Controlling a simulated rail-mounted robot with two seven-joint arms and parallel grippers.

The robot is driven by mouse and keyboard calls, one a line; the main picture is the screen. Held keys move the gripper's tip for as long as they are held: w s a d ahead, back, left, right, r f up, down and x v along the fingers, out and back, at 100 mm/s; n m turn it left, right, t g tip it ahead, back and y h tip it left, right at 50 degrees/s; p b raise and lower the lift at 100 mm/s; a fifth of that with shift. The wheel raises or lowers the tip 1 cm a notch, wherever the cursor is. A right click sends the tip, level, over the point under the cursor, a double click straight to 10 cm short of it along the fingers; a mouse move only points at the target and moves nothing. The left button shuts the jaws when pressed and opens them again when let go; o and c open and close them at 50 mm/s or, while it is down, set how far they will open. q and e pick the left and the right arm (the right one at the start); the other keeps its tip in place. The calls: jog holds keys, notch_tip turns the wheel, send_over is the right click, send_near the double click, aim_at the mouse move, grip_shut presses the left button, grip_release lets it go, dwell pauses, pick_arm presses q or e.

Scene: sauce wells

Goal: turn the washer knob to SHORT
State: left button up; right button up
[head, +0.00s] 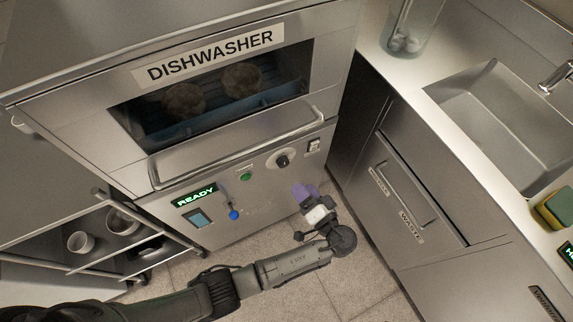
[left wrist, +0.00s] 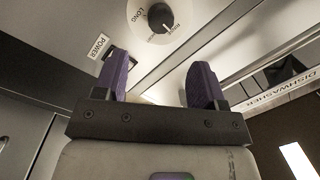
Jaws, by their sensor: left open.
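The washer knob (head: 283,161) is a black knob on a round pale dial on the dishwasher's front panel, below the door handle. My right gripper is not in view.
A power switch (head: 313,146) is right of the knob; a green button (head: 246,177), a READY display (head: 194,195) and a blue-tipped lever (head: 234,214) are left. The door handle (head: 240,147) juts out above. A waste drawer (head: 405,190) stands at right. The floor below is clear.

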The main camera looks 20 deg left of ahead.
aim_at(285, 165)
pick_arm(q)
jog(key=x, duration=0.8)
jog(key=shift+a+f, duration=0.1)
jog(key=shift+a, duration=0.1)
jog(key=shift+w+a+b, duration=0.3)
jog(key=shift+w+a, duration=0.05)
jog(key=shift+a, duration=0.15)
jog(key=shift+c, duration=0.2)
